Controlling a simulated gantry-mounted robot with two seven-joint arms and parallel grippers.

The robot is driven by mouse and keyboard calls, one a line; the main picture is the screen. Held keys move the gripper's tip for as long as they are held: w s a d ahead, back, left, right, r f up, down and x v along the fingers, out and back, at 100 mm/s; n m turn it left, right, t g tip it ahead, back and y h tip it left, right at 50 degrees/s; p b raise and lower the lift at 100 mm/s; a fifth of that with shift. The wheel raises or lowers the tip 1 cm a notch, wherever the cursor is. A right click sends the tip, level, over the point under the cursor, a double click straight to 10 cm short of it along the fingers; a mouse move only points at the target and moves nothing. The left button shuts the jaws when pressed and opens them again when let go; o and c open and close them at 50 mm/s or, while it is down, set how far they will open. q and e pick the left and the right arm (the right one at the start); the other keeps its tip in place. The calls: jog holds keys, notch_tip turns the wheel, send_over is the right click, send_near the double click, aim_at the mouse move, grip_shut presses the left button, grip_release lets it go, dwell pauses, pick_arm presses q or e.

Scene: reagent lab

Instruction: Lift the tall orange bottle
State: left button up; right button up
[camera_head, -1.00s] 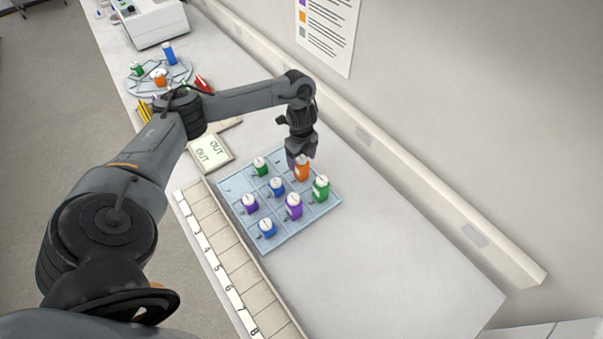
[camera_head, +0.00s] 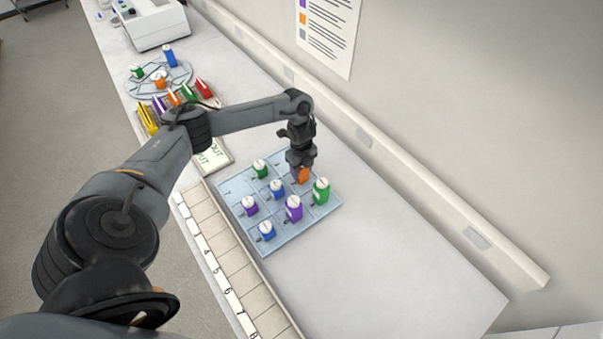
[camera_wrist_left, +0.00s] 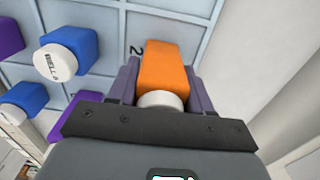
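The tall orange bottle (camera_head: 304,175) stands in the far part of a pale blue gridded tray (camera_head: 293,240). In the left wrist view the orange bottle (camera_wrist_left: 166,68) shows its white cap toward me, beside a printed "2". My left gripper (camera_head: 301,168) is down over it. In the wrist view the purple-grey fingers of the left gripper (camera_wrist_left: 160,85) lie on both sides of the bottle, with little or no gap. I cannot tell whether they press on it. The gripper hides the cap in the head view. My right gripper is not in view.
A green bottle (camera_head: 321,190) stands close right of the gripper, a purple bottle (camera_head: 294,208) in front and a blue bottle (camera_head: 277,188) to the left. Another green bottle (camera_head: 260,168) is behind left. The bench (camera_head: 400,255) right of the tray is clear.

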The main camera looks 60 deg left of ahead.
pick_arm(q)
jog(key=c, duration=0.4)
jog(key=shift+c, duration=0.2)
